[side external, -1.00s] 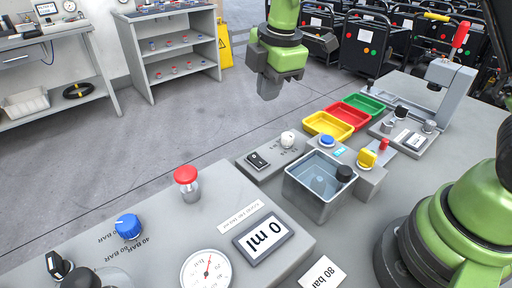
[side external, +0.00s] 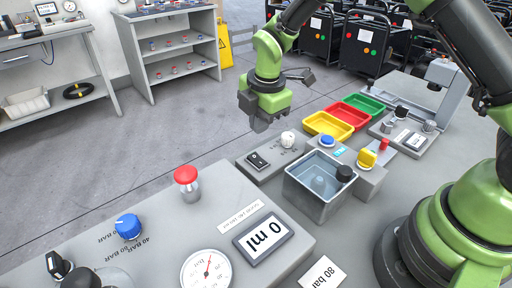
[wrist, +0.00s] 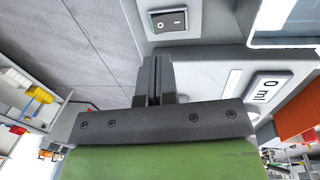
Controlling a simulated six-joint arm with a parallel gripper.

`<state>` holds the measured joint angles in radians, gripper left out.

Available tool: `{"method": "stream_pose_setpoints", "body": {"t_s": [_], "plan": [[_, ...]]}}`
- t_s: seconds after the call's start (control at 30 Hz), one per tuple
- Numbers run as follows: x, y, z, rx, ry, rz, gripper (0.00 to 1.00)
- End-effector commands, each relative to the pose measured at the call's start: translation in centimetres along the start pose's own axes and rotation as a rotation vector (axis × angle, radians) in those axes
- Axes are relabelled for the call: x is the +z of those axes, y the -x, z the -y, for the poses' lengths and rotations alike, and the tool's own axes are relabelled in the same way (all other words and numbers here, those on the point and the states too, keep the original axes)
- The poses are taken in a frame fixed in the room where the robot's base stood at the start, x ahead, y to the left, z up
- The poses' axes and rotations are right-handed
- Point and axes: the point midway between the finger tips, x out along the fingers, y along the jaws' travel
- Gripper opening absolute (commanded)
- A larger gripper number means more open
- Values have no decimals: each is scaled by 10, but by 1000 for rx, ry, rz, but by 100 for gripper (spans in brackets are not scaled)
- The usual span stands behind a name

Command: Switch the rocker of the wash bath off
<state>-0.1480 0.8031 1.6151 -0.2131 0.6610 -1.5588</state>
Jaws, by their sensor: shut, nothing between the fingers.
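The black rocker (side external: 257,160) sits on a grey control box (side external: 272,166) to the left of the wash bath, beside a white knob (side external: 288,139). The wash bath (side external: 318,186) is a grey open tank with clear liquid. The rocker also shows in the wrist view (wrist: 169,20), near the top, with its two marks visible. My gripper (side external: 262,124) is above and behind the control box in the side view, apart from the rocker. In the wrist view my gripper (wrist: 153,75) points toward the rocker, its fingers together and empty.
Yellow, red and green trays (side external: 328,124) stand behind the bath. A blue button (side external: 327,141) and a yellow knob (side external: 366,158) are close to it. A red mushroom button (side external: 186,175) and a 0 ml display (side external: 264,236) are on the front bench.

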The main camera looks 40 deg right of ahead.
Motion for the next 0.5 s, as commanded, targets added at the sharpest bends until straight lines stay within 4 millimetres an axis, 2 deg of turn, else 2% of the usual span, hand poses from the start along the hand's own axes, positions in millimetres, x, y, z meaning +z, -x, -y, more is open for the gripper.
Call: {"method": "stream_pose_setpoints", "body": {"t_s": [0.03,0.2,0.33,0.5], "plan": [[0,-13,1,-5,0,0,0],[0,-46,1,-3,0,0,0],[0,-65,0,-2,-1,-1,0],[0,-78,0,1,-2,-2,0]]}}
